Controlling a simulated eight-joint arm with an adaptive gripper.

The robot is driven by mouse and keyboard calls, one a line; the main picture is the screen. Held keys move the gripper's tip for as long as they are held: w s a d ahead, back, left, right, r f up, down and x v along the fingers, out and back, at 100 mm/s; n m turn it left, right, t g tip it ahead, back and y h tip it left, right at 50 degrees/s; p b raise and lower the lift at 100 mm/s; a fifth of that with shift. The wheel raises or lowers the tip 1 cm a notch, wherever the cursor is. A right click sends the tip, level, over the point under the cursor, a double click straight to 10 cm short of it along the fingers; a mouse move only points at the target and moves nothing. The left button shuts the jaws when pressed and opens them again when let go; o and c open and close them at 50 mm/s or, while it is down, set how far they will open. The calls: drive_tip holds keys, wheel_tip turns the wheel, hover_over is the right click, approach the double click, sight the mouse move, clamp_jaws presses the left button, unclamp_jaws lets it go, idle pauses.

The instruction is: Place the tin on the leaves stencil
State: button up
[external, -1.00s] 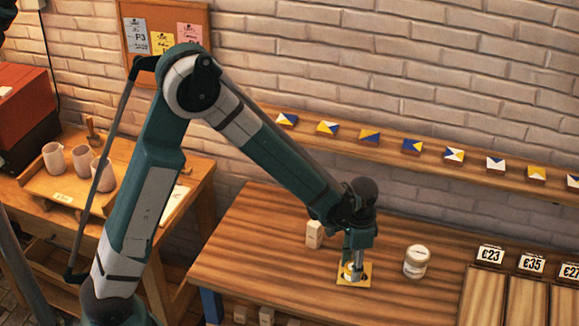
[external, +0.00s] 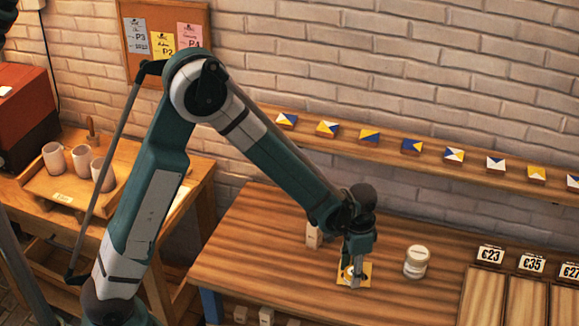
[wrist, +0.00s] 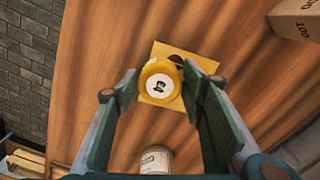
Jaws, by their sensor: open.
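The tin (wrist: 160,82) is round and yellow, with a white label bearing dark marks on its top. In the wrist view it sits on a square yellow stencil (wrist: 193,50), with part of a dark cut-out showing beside it. The stencil also shows in the external view (external: 367,268), on the table under my gripper (external: 354,283). In the wrist view my gripper (wrist: 165,82) is open, with one finger on each side of the tin and gaps between. In the external view the fingers largely hide the tin.
A small pale box (external: 313,235) stands behind to the left. Price signs (external: 490,254) and wooden panels are at the right. The table's left part is clear.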

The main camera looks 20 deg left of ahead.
drive_tip(key=shift+r, duration=0.2)
wheel_tip(320, 180, up, 12)
drive_tip(key=p, duration=0.1)
drive_tip(key=shift+p, duration=0.4)
idle(0.9)
